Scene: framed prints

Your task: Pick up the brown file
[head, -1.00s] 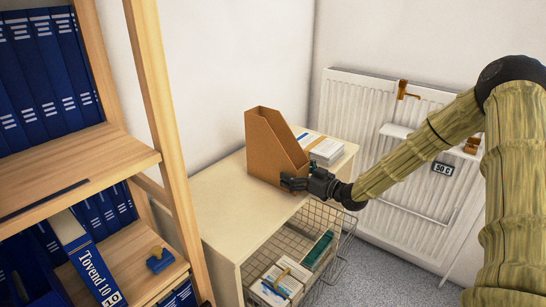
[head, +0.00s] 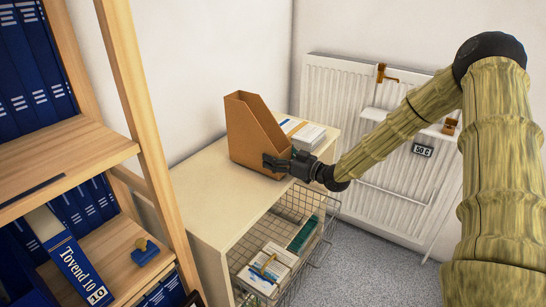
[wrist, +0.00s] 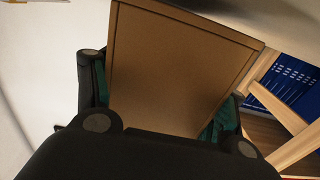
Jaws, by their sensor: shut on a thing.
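The brown file (head: 255,135) is an upright cardboard magazine holder with a slanted top edge, at the pale cabinet (head: 215,200). My gripper (head: 277,163) reaches it from the right and is shut on its lower right part. In the wrist view the brown file (wrist: 180,65) fills the middle, between the two fingers of my gripper (wrist: 165,100). I cannot tell whether the file's base touches the cabinet top.
White stacked papers or boxes (head: 308,136) lie behind the file. A wire basket (head: 300,215) with papers sits below the cabinet top. A wooden shelf (head: 70,150) with blue binders (head: 30,75) stands at left. A white radiator (head: 345,95) is on the back wall.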

